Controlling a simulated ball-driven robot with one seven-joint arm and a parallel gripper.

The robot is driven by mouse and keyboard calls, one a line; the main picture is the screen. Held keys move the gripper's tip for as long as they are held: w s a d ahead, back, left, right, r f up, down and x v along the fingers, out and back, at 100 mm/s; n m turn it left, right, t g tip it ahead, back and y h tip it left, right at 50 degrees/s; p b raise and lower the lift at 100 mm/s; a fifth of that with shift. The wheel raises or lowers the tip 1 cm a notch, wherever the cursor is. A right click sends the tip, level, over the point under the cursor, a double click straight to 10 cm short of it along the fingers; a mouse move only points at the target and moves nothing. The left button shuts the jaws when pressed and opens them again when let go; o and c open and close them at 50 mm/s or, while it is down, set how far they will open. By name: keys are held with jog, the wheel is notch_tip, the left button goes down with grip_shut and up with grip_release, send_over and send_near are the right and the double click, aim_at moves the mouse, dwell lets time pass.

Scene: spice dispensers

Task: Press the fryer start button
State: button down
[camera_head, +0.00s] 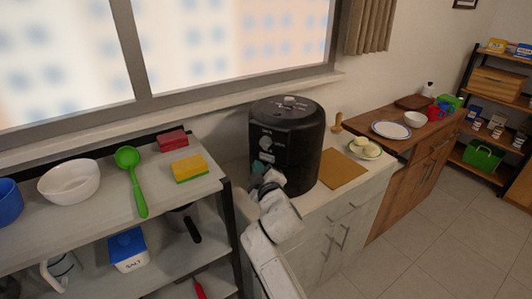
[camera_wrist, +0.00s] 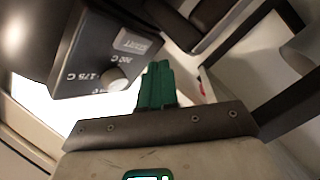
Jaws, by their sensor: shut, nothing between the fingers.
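The black air fryer (camera_head: 305,150) stands on the counter under the window, with its control panel facing the shelf side. In the wrist view the fryer (camera_wrist: 40,40) fills the upper left. Its START button (camera_wrist: 138,42) is a grey rectangle on the panel, seen upside down. A round knob (camera_wrist: 117,79) with temperature marks sits beside it. My gripper (camera_wrist: 158,70) has green fingers closed together and empty. The fingertips appear close to the panel, near the knob and button; I cannot tell whether they touch it. In the head view my gripper (camera_head: 259,168) is in front of the fryer's lower front.
A shelf (camera_head: 105,222) at left holds a white bowl (camera_head: 69,181), a green ladle (camera_head: 130,170) and sponges (camera_head: 188,168). A brown board (camera_head: 342,170) and a plate of pale round food (camera_head: 361,149) lie right of the fryer. Open floor lies at right.

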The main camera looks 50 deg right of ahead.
jog(key=shift+w+d, duration=0.1)
jog(key=shift+d, duration=0.55)
jog(key=shift+d+p, duration=0.1)
jog(key=shift+p, duration=0.25)
dwell(1.3)
jog(key=shift+w+d, duration=0.1)
jog(key=shift+d, duration=0.2)
jog(key=shift+w+d+p, duration=0.1)
jog(key=shift+d+p, duration=0.25)
jog(key=shift+p, duration=0.05)
dwell(0.7)
jog(key=shift+a+f+b, duration=0.15)
jog(key=shift+a+b, duration=0.25)
jog(key=shift+b, duration=0.1)
jog(key=shift+s+a, duration=0.2)
jog(key=shift+a, duration=0.15)
